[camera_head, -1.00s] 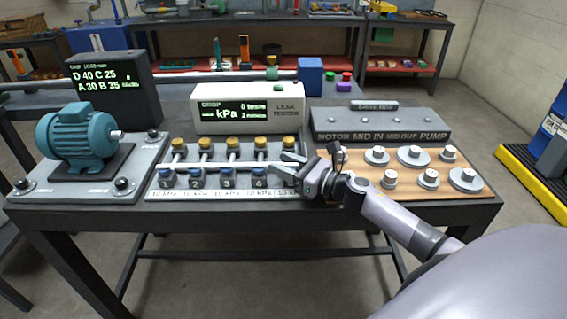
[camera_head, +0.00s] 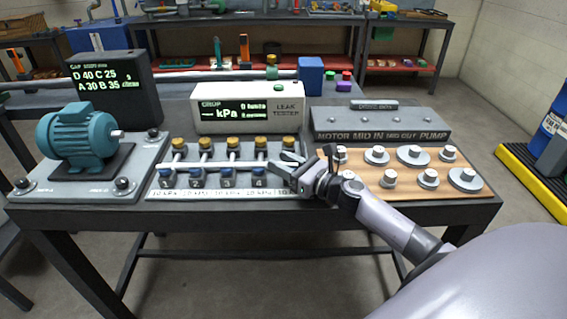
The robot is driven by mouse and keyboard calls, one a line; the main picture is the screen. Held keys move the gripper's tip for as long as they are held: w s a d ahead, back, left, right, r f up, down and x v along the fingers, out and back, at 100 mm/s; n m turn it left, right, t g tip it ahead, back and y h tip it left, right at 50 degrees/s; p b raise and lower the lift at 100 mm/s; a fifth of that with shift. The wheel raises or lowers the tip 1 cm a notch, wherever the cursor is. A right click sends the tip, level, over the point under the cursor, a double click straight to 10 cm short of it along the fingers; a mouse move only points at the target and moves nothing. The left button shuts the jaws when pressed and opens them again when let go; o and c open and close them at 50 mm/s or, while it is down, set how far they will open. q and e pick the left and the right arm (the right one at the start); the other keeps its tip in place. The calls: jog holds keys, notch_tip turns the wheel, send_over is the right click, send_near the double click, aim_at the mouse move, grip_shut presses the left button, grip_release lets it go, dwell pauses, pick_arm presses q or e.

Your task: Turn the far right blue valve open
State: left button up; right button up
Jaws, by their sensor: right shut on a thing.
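The far right blue valve is mostly hidden behind my right gripper. My right gripper (camera_head: 283,164) reaches in from the right, low over the right end of the row, its fingers pointing left. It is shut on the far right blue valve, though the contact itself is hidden. A yellow valve (camera_head: 289,142) stands just behind the fingers. My left gripper is not in view.
A teal motor (camera_head: 75,136) sits on a grey plate at left. The leak tester (camera_head: 245,108) stands behind the valves. A wooden board (camera_head: 400,186) with several metal parts lies at right, under my right wrist. A grey labelled block (camera_head: 380,122) is behind it.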

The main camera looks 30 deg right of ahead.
jog(key=m+h, duration=0.1)
jog(key=h, duration=0.1)
jog(key=m+t+h, duration=0.1)
jog(key=m+h, duration=0.1)
jog(key=h, duration=0.1)
jog(key=shift+d+p, duration=0.2)
jog(key=shift+p, duration=0.1)
jog(key=m+h, duration=0.1)
jog(key=h, duration=0.1)
jog(key=m+h, duration=0.1)
jog(key=h, duration=0.1)
jog(key=m+h, duration=0.1)
jog(key=m, duration=0.1)
jog(key=shift+d+g+h, duration=0.3)
jog(key=shift+h, duration=0.1)
jog(key=m+g+h, duration=0.1)
jog(key=h, duration=0.1)
jog(key=m+g+h, duration=0.1)
jog(key=m+h, duration=0.1)
jog(key=d+m+g+h, duration=0.1)
jog(key=m+g+h, duration=0.1)
jog(key=h, duration=0.1)
jog(key=shift+s, duration=0.2)
jog(key=shift+h, duration=0.3)
jog(key=o, duration=0.7)
jog(key=shift+c, duration=0.2)
jog(key=shift+v, duration=3.6)
